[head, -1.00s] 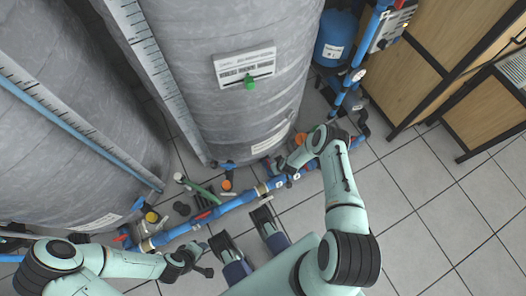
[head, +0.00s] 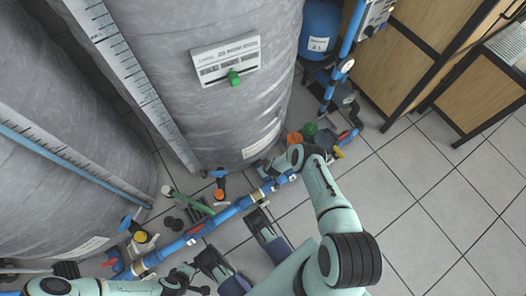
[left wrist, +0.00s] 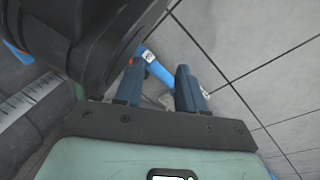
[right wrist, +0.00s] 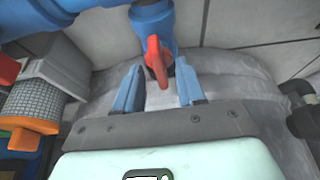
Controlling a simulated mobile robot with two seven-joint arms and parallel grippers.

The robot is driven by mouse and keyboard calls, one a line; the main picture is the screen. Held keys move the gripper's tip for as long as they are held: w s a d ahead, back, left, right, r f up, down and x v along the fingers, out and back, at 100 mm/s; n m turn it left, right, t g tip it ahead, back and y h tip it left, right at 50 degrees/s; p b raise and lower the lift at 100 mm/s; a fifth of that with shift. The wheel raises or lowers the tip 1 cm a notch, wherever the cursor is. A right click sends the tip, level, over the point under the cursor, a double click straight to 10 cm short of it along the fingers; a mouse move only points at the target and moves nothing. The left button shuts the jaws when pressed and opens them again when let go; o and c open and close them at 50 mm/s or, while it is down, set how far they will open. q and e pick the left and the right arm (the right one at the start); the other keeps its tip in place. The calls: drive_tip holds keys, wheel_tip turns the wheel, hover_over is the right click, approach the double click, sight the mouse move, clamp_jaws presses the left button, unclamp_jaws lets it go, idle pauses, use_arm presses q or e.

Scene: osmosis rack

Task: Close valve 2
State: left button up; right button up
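A red valve handle (right wrist: 157,60) on a blue pipe (right wrist: 152,20) shows in the right wrist view. My right gripper (right wrist: 158,90) is open, with its two blue fingers on either side of the handle's lower end; I cannot tell whether they touch it. In the head view its arm reaches toward the foot of the middle grey tank. My left gripper (left wrist: 160,88) is open and empty in the left wrist view, with a labelled blue pipe (left wrist: 158,72) beyond its fingers. Another red handle (head: 192,231) lies along the floor pipe. I cannot read which valve is number 2.
Large grey tanks (head: 215,110) stand at the left and back. A blue pipe run (head: 235,207) crosses the floor in front of them. Wooden cabinets (head: 405,60) stand at the back right. The tiled floor (head: 440,230) at the right is clear.

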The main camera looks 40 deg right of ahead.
drive_tip(key=shift+w+f+b, duration=0.25)
drive_tip(key=shift+f+b, duration=0.05)
drive_tip(key=shift+f, duration=0.3)
use_arm(q)
drive_tip(key=shift+s+a+f+g, duration=0.15)
drive_tip(key=shift+s+f+g, duration=0.15)
drive_tip(key=shift+s+f, duration=0.55)
drive_tip(key=shift+s+r, duration=0.1)
drive_tip(key=shift+r, duration=0.05)
use_arm(e)
clamp_jaws()
